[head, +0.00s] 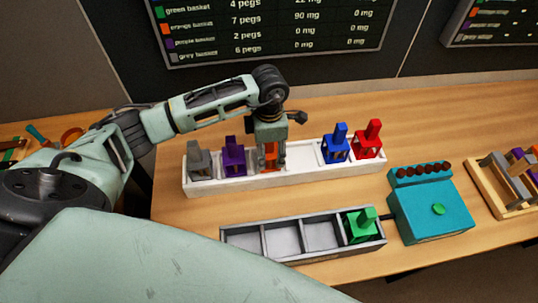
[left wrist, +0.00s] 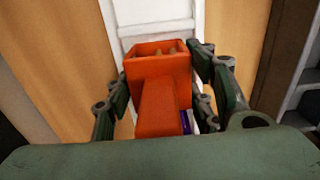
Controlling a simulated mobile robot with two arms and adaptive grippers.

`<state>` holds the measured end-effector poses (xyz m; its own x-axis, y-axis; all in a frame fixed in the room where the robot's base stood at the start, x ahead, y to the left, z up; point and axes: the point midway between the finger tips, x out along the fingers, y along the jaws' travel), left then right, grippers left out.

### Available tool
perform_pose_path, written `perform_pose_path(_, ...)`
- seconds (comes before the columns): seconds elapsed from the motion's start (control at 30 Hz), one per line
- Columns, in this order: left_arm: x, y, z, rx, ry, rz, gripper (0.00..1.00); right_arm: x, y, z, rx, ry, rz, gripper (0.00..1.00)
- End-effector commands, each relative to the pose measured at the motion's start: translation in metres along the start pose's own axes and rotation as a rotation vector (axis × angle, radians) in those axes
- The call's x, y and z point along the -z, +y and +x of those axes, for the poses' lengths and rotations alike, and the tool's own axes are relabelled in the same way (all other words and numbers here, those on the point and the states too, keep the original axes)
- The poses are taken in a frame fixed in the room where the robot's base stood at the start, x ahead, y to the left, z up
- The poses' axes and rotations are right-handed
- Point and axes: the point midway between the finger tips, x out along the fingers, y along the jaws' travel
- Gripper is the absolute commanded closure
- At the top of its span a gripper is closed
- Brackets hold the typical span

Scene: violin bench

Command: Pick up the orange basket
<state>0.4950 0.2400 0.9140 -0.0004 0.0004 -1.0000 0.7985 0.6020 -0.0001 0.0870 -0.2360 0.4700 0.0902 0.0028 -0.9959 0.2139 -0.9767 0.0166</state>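The orange basket (head: 269,156) stands in the long white tray (head: 300,173), just right of the purple basket (head: 234,160). My left gripper (head: 270,160) points down over it, with a finger on either side. In the left wrist view the orange basket (left wrist: 160,90) fills the space between the fingers (left wrist: 160,75), its handle toward the camera. Narrow gaps seem to show beside it, so the gripper looks open around it; contact is hard to judge. The fingers partly hide the basket in the head view. My right gripper is not in view.
A grey basket (head: 199,161), blue basket (head: 336,145) and red basket (head: 369,140) share the white tray. In front stands a grey compartment box (head: 283,240) with a green basket (head: 361,226) at its right end. A teal device (head: 432,212) and wooden rack (head: 482,182) stand right.

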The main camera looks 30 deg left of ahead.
Motion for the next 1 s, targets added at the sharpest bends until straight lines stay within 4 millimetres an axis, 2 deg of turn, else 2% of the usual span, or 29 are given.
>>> perform_pose_path(0.03,0.000,0.000,0.000,0.000,0.000,0.000,0.60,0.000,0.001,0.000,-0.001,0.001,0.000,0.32)
perform_pose_path(0.37,0.000,0.000,0.000,0.000,0.000,0.000,0.88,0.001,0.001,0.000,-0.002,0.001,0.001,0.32)
perform_pose_path(0.73,-0.001,0.002,-0.007,-0.004,-0.004,0.000,0.88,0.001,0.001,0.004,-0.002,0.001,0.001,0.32)
perform_pose_path(0.87,-0.001,0.002,-0.020,-0.005,-0.005,0.001,0.88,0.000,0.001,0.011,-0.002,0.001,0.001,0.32)
perform_pose_path(0.97,-0.002,0.003,-0.037,-0.007,-0.006,0.001,0.88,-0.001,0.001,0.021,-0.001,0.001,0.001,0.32)
perform_pose_path(1.0,-0.008,0.000,-0.043,-0.004,-0.009,0.004,0.88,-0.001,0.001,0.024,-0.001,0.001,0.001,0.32)
